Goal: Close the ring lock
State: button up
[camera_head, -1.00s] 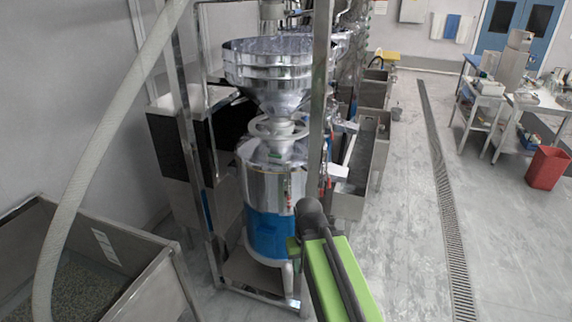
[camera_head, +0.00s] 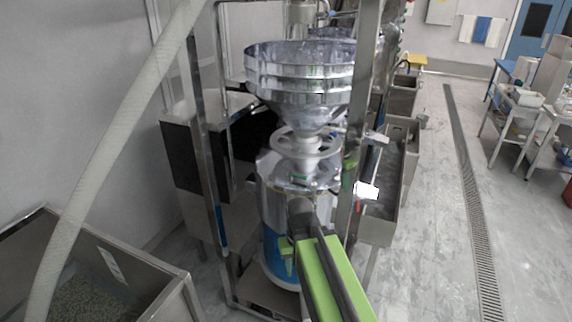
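The bean grinder (camera_head: 270,207) stands upright in the middle of the view, with a shiny metal upper body and a blue lower band. A pale ring (camera_head: 281,142), which may be the ring lock, circles the neck under the wide metal hopper (camera_head: 300,88). I cannot tell whether it is open or closed. My green and dark arm reaches up from the bottom and covers part of the grinder's front.
A steel frame post (camera_head: 360,110) stands right of the hopper, close to my arm. A metal bin (camera_head: 130,262) is at lower left, with a pale hose (camera_head: 105,150) rising from it. Steel troughs (camera_head: 388,185) stand at right. The floor (camera_head: 430,240) is open farther right.

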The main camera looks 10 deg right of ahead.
aim_at(291, 174)
jog(key=u, duration=0.55)
jog(key=i, duration=1.05)
jog(key=u, duration=0.7)
